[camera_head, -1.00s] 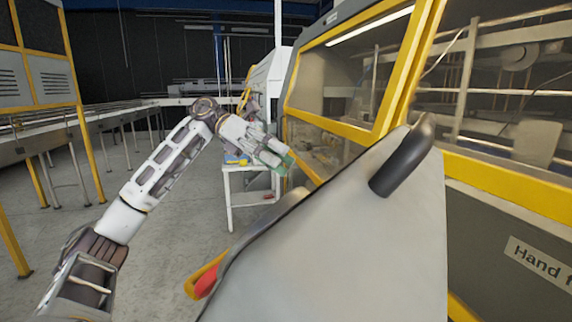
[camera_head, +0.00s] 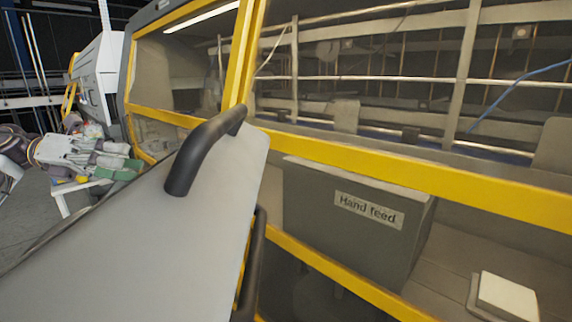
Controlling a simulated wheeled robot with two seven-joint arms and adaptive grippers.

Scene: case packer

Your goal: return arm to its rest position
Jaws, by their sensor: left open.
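My left gripper (camera_head: 122,163) is at the left of the head view, at the end of my white and grey arm. Its fingers are open, with greenish pads at the tips. It is just beyond the far left edge of the grey panel with the black handle. I cannot tell whether anything lies between the fingers. My right gripper does not show.
A grey panel (camera_head: 130,240) with a black handle (camera_head: 205,150) fills the lower left. The yellow-framed machine (camera_head: 400,170) with its "Hand feed" box (camera_head: 350,220) stands to the right. A white table (camera_head: 62,200) is partly hidden behind my left gripper.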

